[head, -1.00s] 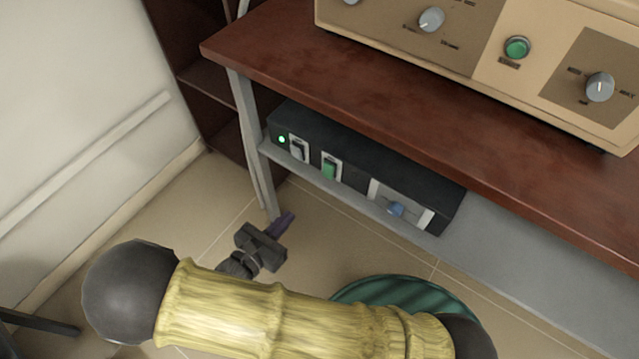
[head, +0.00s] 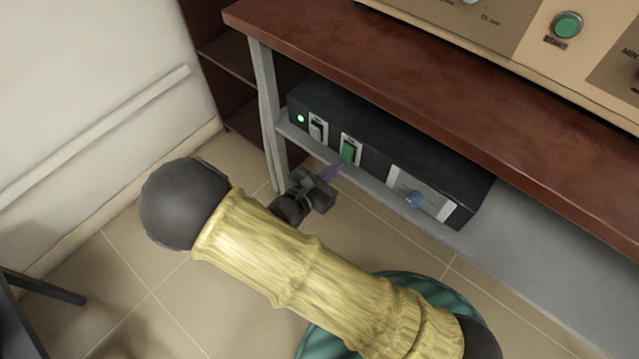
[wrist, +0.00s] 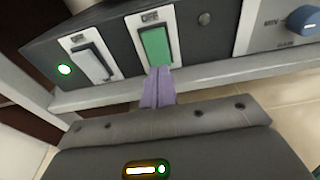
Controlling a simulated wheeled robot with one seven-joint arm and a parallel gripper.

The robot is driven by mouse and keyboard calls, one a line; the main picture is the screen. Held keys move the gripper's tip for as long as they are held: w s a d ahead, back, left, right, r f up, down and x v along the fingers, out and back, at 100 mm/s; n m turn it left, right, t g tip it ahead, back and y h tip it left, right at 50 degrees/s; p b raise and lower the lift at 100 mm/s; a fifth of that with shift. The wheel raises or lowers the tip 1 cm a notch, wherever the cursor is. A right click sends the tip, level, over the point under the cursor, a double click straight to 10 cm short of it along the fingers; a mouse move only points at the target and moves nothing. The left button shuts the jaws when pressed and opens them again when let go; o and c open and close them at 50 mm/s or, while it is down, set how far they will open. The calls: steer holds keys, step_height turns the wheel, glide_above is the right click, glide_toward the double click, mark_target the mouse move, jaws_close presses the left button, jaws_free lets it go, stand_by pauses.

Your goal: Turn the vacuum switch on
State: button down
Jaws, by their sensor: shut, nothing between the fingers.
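The black control box (head: 385,150) sits on the grey shelf under the brown table. Its front has a lit green lamp (head: 300,118), a grey rocker switch (head: 318,128), a green rocker switch (head: 348,151) and a blue knob (head: 414,198).
The shelf's front edge (head: 376,188) runs below the box. A grey table leg (head: 267,115) stands left of it. The brown tabletop (head: 420,95) overhangs the box, with a beige furnace (head: 500,45) on it. The floor in front is open.

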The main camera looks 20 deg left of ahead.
steer(key=shift+x, duration=0.75)
steer(key=shift+w+d+f+t, duration=0.1)
steer(key=shift+w+t, duration=0.1)
steer(key=shift+t, duration=0.1)
steer(key=shift+s+a, duration=0.25)
steer(key=shift+s, duration=0.25)
steer(key=s+a+f+p, duration=0.2)
steer(key=s+a, duration=0.3)
steer(key=s, duration=0.7)
steer(key=shift+p, duration=0.8)
steer(key=shift+w+d, duration=0.1)
steer(key=shift+w, duration=0.15)
